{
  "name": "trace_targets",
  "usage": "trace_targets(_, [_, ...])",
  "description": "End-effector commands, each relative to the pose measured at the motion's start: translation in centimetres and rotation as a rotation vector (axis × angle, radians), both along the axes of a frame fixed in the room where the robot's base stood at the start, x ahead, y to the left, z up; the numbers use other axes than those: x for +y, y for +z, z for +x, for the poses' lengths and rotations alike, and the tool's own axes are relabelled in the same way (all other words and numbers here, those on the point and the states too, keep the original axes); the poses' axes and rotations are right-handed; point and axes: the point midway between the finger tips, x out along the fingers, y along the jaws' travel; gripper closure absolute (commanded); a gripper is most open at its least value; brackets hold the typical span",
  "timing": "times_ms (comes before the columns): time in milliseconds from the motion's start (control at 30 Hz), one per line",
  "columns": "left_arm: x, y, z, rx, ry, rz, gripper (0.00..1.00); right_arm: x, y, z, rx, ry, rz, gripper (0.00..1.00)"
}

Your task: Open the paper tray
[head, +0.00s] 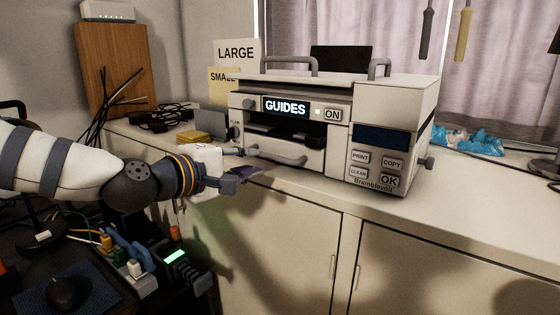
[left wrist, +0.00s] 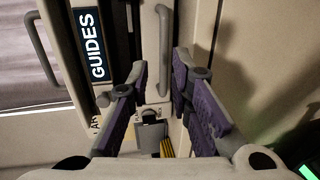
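The paper tray (head: 310,160) is the pale lower front section of the white printer (head: 395,100), below a dark slot. It looks closed. Its grey bar handle (head: 272,155) runs across the front; it appears upright in the left wrist view (left wrist: 165,38). My left gripper (head: 252,162) is at the left end of the tray front, close to the handle. In the left wrist view its purple-padded fingers (left wrist: 160,68) are apart with nothing held between them. The handle lies just beyond the fingertips, between their lines; contact cannot be told. My right gripper is not in view.
The printer stands on a white cabinet (head: 285,225), with a display reading GUIDES (head: 286,107). Yellow pads (head: 193,137) and black cables (head: 165,118) lie to its left. Blue crumpled items (head: 470,140) lie to its right. A cluttered dark desk (head: 110,290) is at lower left.

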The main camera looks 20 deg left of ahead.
Motion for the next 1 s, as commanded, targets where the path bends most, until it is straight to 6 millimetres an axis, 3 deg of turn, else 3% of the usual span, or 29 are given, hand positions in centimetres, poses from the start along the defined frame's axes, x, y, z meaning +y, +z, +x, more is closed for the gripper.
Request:
trace_targets(133, [-1.2,-1.9,3.2,0.014,-0.001,0.007,0.80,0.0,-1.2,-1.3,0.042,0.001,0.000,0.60])
trace_targets(300, [-2.7,-2.7,7.2,0.013,-0.002,0.008,0.80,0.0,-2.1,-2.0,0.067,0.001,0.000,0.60])
trace_targets(433, [-3.4,-2.9,9.2,0.010,-0.001,0.007,0.80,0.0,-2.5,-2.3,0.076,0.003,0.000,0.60])
trace_targets(800, [-3.9,-2.8,10.4,0.007,-0.002,0.005,0.80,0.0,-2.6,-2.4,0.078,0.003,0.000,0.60])
trace_targets(833, [-3.9,-2.8,10.3,0.007,-0.002,0.005,0.82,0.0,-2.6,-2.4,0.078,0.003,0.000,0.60])
trace_targets(900, [-3.9,-2.8,10.3,0.007,-0.002,0.005,0.98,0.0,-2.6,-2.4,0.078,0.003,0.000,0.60])
trace_targets(1000, [-3.9,-2.7,10.3,0.007,-0.002,0.005,1.00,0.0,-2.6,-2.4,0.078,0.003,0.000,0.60])
